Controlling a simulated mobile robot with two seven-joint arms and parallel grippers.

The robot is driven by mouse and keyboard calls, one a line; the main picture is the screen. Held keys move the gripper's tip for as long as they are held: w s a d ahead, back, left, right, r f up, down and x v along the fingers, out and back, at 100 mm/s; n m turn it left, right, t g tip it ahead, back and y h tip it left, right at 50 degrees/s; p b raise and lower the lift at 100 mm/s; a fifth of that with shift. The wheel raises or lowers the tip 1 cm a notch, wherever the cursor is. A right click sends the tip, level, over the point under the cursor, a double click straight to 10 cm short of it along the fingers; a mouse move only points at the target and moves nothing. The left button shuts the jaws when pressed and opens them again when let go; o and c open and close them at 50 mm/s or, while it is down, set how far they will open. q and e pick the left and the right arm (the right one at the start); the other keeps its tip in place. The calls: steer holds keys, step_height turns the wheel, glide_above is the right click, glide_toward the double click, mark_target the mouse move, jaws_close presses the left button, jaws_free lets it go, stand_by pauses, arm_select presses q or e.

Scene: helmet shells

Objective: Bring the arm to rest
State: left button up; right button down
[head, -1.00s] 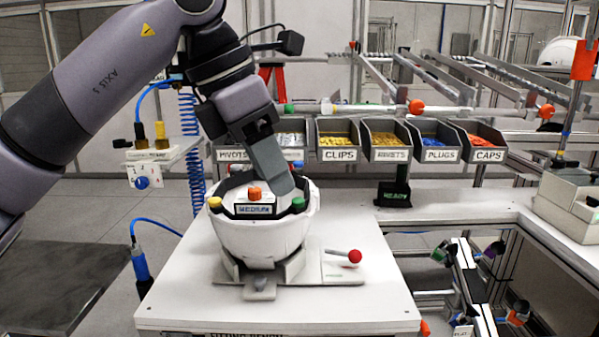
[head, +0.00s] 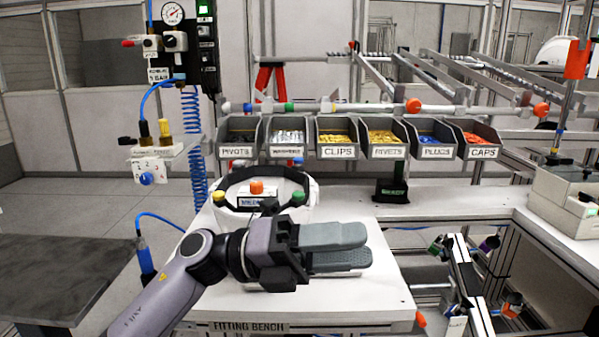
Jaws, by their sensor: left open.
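My left arm comes in from the lower left of the head view. Its gripper (head: 366,248) is low over the front of the white fitting bench (head: 390,290), in front of the helmet shell. Its two grey fingers point right with a gap between them, and nothing is between them. The white helmet shell (head: 300,212) stands upside down on the bench behind the gripper, with yellow, orange and green knobs at its rim. The gripper hides the shell's lower part and its stand. My right gripper is not in view.
Labelled bins (head: 338,138) of small parts stand in a row behind the bench. A dark READY sign (head: 391,192) stands at the back. A blue hose tool (head: 146,262) hangs at the left beside a dark table (head: 60,265). A rack (head: 465,270) stands at the right.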

arm_select(q)
steer(key=w+a+f+n+t+y, duration=0.25)
steer(key=a+f+n+t, duration=0.25)
steer(key=f+n+t, duration=0.4)
steer(key=w+a+f+n+t+y, duration=0.1)
steer(key=a+f+n+t+y, duration=0.4)
steer(key=n, duration=0.7)
steer(key=w+a+f+n+t+y, duration=0.1)
steer(key=a+f+n+t+y, duration=0.1)
steer(key=a+f+n+t, duration=0.55)
steer(key=s+a+f+n+g+y, duration=0.3)
steer(key=s+f+n, duration=0.3)
steer(key=s+f, duration=0.3)
steer(key=s+a+f+n+g+y, duration=0.4)
steer(key=s+f+n, duration=0.3)
steer(key=f, duration=0.6)
steer(key=shift+s+a+f+y, duration=0.35)
steer(key=shift+s+a+y, duration=0.3)
steer(key=shift+s, duration=0.55)
